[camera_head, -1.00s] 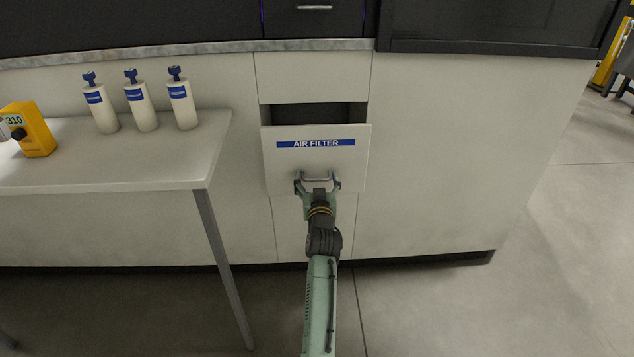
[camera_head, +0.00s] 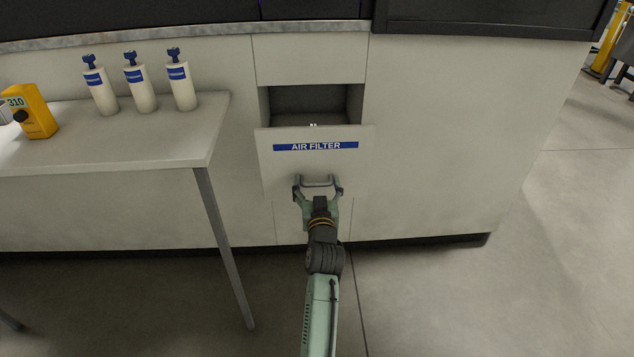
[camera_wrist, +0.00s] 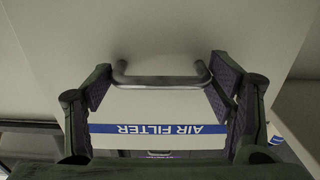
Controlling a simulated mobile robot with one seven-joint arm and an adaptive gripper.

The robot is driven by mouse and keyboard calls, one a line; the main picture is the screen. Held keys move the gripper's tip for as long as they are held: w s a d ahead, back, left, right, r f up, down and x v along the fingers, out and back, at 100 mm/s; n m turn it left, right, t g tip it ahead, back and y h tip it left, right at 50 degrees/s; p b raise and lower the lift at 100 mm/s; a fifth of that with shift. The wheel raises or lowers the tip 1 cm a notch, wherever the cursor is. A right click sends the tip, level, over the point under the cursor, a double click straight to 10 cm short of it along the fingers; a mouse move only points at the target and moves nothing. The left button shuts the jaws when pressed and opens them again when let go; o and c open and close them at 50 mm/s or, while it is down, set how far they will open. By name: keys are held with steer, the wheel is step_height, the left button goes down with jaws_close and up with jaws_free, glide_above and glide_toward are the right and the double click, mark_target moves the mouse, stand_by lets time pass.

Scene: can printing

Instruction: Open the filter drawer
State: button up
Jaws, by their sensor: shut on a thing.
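The filter drawer (camera_head: 272,173) has a pale front with a blue "AIR FILTER" label and stands partly pulled out of the cabinet. A dark gap shows above and behind its front, with a small light part just visible inside. Its grey metal handle (camera_head: 318,183) is low on the front. My gripper (camera_head: 318,188) is at the handle, its two fingers shut on the handle's ends. In the wrist view the handle (camera_wrist: 160,80) spans between the finger pads of my gripper (camera_wrist: 160,88), and the label (camera_wrist: 158,129) appears upside down.
A pale table (camera_head: 120,150) stands at the left, carrying several things: white bottles (camera_head: 140,85) with blue caps and a yellow device (camera_head: 33,112) marked 310. Its leg (camera_head: 222,245) is left of my arm. The floor (camera_head: 450,300) at right is clear.

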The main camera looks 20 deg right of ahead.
steer(key=shift+a+r, duration=0.1)
steer(key=shift+a, duration=0.05)
steer(key=o, duration=1.7)
steer(key=shift+a, duration=0.1)
steer(key=shift+s, duration=0.15)
steer(key=v, duration=1.1)
steer(key=shift+s, duration=0.3)
